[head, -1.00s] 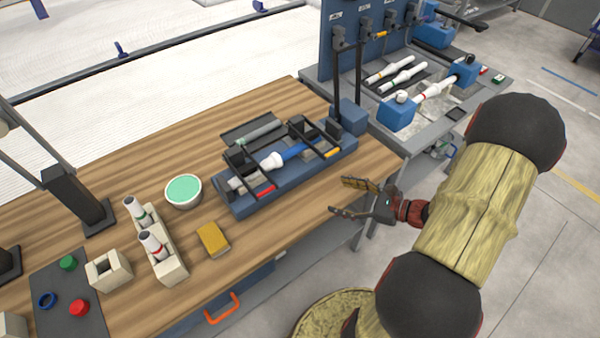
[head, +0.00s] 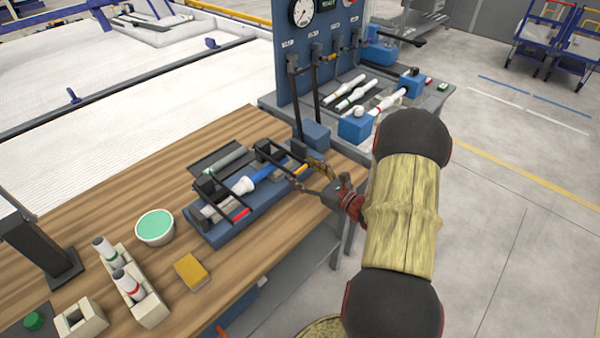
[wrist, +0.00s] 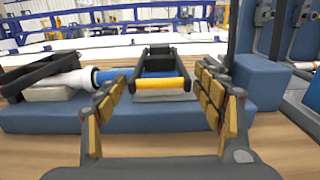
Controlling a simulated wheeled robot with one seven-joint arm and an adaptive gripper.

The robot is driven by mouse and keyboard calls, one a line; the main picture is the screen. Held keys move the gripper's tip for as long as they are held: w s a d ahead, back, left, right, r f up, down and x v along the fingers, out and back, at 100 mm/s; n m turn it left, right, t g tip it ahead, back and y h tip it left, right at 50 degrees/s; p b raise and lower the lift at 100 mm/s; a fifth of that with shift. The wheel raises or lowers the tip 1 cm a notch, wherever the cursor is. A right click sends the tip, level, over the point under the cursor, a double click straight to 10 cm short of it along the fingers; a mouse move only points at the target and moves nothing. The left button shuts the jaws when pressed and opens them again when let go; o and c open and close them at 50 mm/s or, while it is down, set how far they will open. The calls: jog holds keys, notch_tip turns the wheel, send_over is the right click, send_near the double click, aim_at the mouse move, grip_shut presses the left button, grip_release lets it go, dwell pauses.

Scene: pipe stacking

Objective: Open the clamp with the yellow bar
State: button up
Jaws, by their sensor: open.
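The clamp with the yellow bar (wrist: 160,84) is at the right end of the blue fixture (wrist: 45,118). In the wrist view its black frame lies low over the blue pipe part, with the yellow bar toward me. My gripper (wrist: 160,110) is open, its yellow-padded fingers on either side of the bar, apart from it as far as I can tell. In the head view my gripper (head: 308,178) is at the fixture's right end and partly hides the yellow bar. The clamp with the red bar (head: 240,214) lies across the white part of the pipe (head: 243,186).
A blue block (wrist: 258,78) stands close to the right of my gripper. The yellow sponge-like block (head: 191,272), green-topped bowl (head: 155,226) and beige pipe holder (head: 150,310) are on the wooden table. A blue panel station stands behind.

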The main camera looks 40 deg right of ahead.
jog(key=shift+w, duration=0.45)
jog(key=shift+c, duration=0.2)
jog(key=c, duration=1.5)
jog(key=shift+o, duration=0.2)
jog(key=shift+r, duration=0.1)
